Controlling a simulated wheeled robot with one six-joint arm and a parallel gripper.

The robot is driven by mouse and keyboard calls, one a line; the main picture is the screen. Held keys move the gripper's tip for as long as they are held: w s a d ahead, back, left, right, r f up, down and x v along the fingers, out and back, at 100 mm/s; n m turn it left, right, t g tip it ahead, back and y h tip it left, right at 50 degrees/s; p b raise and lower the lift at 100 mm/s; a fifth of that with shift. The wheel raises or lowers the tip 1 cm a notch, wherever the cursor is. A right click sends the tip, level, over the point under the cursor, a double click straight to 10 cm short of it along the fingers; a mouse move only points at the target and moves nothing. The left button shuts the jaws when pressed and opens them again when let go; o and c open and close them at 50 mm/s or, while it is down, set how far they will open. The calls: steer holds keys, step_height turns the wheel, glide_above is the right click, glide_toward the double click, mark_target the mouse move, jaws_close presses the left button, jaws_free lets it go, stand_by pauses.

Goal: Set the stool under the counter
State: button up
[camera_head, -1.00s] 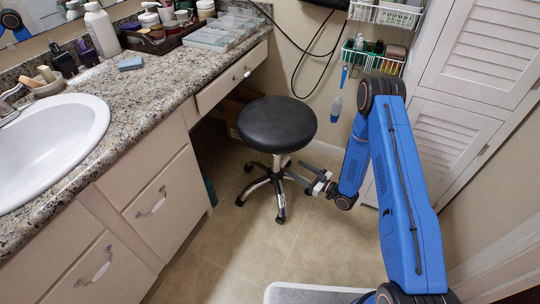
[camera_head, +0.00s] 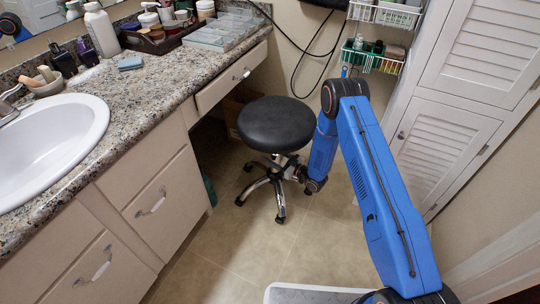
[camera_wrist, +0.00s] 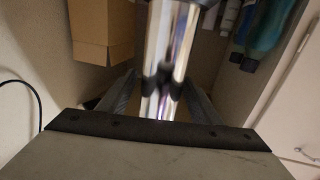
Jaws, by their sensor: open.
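The stool (camera_head: 276,124) has a round black seat, a chrome column and a wheeled base. It stands upright on the floor in front of the counter's knee space, its seat partly beside the drawer end of the granite counter (camera_head: 135,98). My gripper (camera_wrist: 160,80) is open at the column, below the seat. In the wrist view the stool's chrome column (camera_wrist: 172,45) stands between the two grey fingers; whether they touch it I cannot tell. In the head view the fingers are mostly hidden beside the column.
A cardboard box (camera_wrist: 101,32) stands in the knee space, with bottles (camera_wrist: 262,30) to the right in the wrist view. A drawer front (camera_head: 232,74) overhangs the knee space. Wire baskets (camera_head: 372,59) and louvered doors (camera_head: 445,130) are at right.

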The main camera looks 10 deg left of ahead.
steer(key=shift+x, duration=0.9)
